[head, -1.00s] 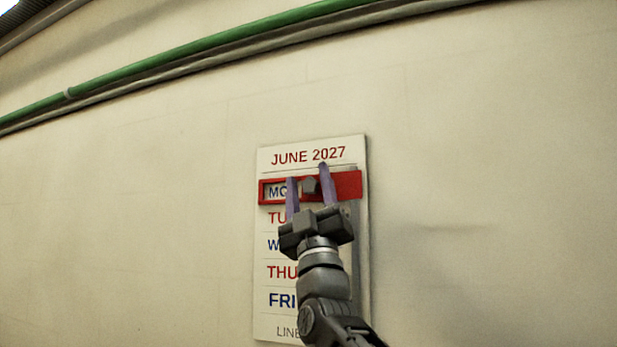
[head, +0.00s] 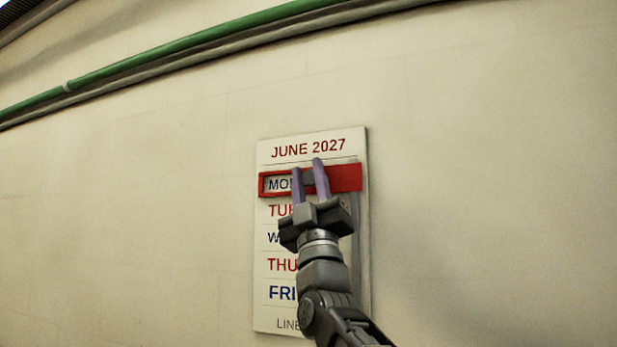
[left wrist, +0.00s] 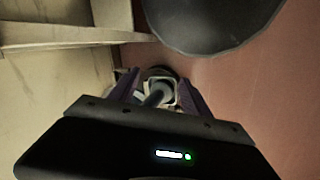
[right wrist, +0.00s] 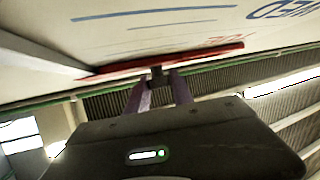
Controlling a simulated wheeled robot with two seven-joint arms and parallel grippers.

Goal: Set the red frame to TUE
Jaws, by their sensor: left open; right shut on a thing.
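The red frame (head: 345,178) sits around MON on the white calendar board (head: 315,148), which is headed JUNE 2027. The row TUE (head: 279,211) is just below it, partly hidden by my gripper. My right gripper (head: 308,178) is shut on the frame's dark grey knob. The right wrist view also shows the knob (right wrist: 156,77) between the purple fingers, with the red frame (right wrist: 190,58) behind it. My left gripper (left wrist: 158,88) is open and away from the board, seen only in the left wrist view.
The board hangs on a plain cream wall (head: 140,210). A green pipe (head: 190,52) and a grey pipe run along the wall above it. Near my left gripper is a large dark rounded thing (left wrist: 210,22), with a pale beam at left.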

